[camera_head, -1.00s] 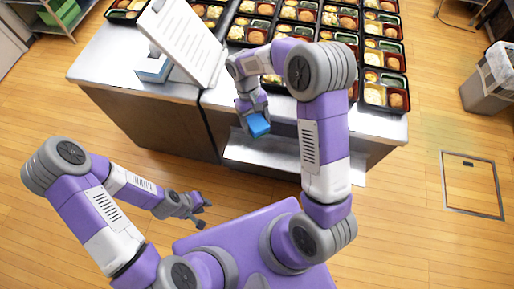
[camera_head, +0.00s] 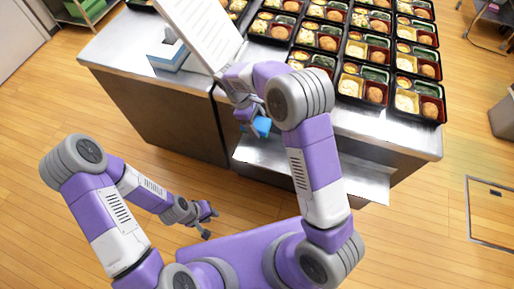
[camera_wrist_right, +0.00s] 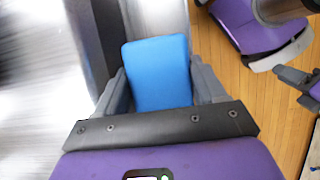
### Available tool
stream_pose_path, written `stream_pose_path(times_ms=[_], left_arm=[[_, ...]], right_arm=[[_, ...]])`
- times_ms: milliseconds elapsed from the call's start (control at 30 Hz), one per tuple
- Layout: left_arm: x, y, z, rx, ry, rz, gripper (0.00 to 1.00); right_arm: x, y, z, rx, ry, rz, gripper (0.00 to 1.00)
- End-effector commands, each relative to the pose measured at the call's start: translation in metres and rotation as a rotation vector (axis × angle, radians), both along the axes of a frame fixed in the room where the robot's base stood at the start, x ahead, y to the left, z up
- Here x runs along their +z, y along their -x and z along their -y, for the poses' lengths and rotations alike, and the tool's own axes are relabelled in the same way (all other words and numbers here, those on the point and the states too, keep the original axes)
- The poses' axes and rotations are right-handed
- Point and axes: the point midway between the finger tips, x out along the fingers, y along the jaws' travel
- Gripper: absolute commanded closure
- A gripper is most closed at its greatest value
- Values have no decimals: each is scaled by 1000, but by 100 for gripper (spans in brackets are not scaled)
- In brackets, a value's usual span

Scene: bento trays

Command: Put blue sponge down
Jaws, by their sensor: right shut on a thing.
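The blue sponge (camera_head: 262,126) is held in my right gripper (camera_head: 250,118), in front of the counter's front edge in the head view. In the right wrist view the sponge (camera_wrist_right: 158,72) sits between the two grey fingers, with the gripper (camera_wrist_right: 160,90) shut on it. The metal counter (camera_head: 128,58) lies behind it, and a lower metal shelf (camera_head: 358,182) juts out from the counter's front. My left gripper (camera_head: 208,222) is empty, low over the floor, with its fingers apart.
Several filled bento trays (camera_head: 418,98) cover the right part of the counter. A white board (camera_head: 205,32) and a blue-and-white box (camera_head: 168,52) stand on its left part. Bare counter shows at the left and along the front edge. A bin (camera_head: 503,115) stands at far right.

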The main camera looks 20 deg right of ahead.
Motion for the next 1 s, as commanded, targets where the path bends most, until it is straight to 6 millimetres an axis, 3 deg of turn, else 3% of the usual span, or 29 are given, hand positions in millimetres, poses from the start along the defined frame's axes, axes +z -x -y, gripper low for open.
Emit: stream_pose_path(times_ms=[33,200,400,667,900,1000], left_arm=[[-8,0,0,0,0,0,71],[-21,0,0,0,0,0,71],[-32,0,0,0,0,0,71],[-37,0,0,0,0,0,71],[-48,0,0,0,0,0,71],[-48,0,0,0,0,0,71]], right_arm=[[-18,1,0,-1,1,-3,55],[-64,1,0,-2,2,-3,55],[-105,0,0,-1,1,-1,55],[-123,0,0,-2,0,1,55],[-157,0,1,-2,1,-1,55],[-158,-1,0,-2,-1,3,55]])
